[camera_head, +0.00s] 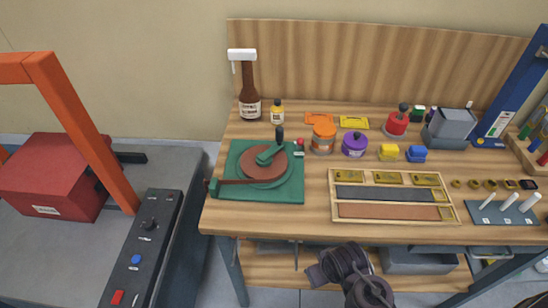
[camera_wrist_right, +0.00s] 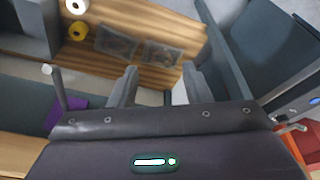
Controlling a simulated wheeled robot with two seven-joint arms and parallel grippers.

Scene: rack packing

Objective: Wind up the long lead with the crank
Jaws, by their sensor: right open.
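A green base plate (camera_head: 290,193) lies on the left part of the workbench and carries a round brown reel (camera_head: 255,156). A dark green crank arm (camera_head: 268,154) with an upright black knob (camera_head: 279,133) sits on top of the reel. A thin brown strip (camera_head: 245,182), which may be the lead, runs across the front of the plate to a small dark block (camera_head: 213,187) at its left edge. My right gripper (camera_wrist_right: 162,88) is open and empty in the wrist view. In the head view my right arm is low in front of the bench, apart from the crank. My left gripper is not in view.
A brown bottle (camera_head: 249,100) and a small yellow bottle (camera_head: 277,112) stand behind the plate. An orange-banded jar (camera_head: 324,137) and purple jar (camera_head: 355,144) stand to its right. A wooden tray (camera_head: 334,190) lies right of the plate. A lower shelf (camera_head: 290,272) is under the bench.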

